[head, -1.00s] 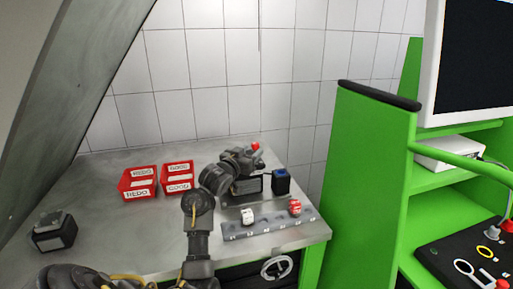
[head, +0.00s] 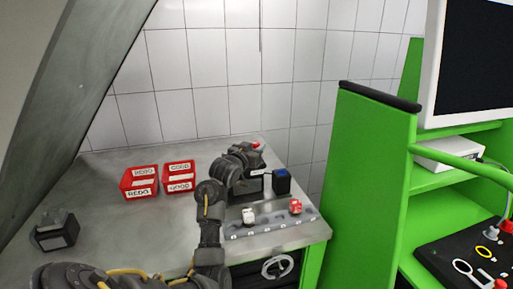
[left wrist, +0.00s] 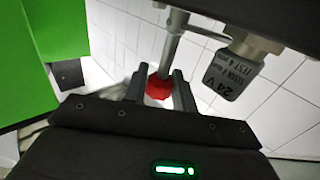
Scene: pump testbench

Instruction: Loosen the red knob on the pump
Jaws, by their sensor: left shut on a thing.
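The red knob (left wrist: 158,87) sits at the end of a grey metal rod in the left wrist view. My left gripper (left wrist: 159,78) has one finger on each side of it and is shut on the knob. In the head view only a small part of the red knob (head: 256,144) shows past my left gripper (head: 251,155), which reaches over the far right of the bench. The body of the pump is mostly hidden behind the gripper there. A dark block labelled 24 V (left wrist: 228,75) is beside the rod. My right gripper is not in view.
Red bins marked REDO (head: 139,181) and GOOD (head: 178,178) stand left of my arm. A black box with a blue top (head: 282,182) is close right of the gripper. A grey rack (head: 262,226) holds small parts. A dark block (head: 54,233) lies far left.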

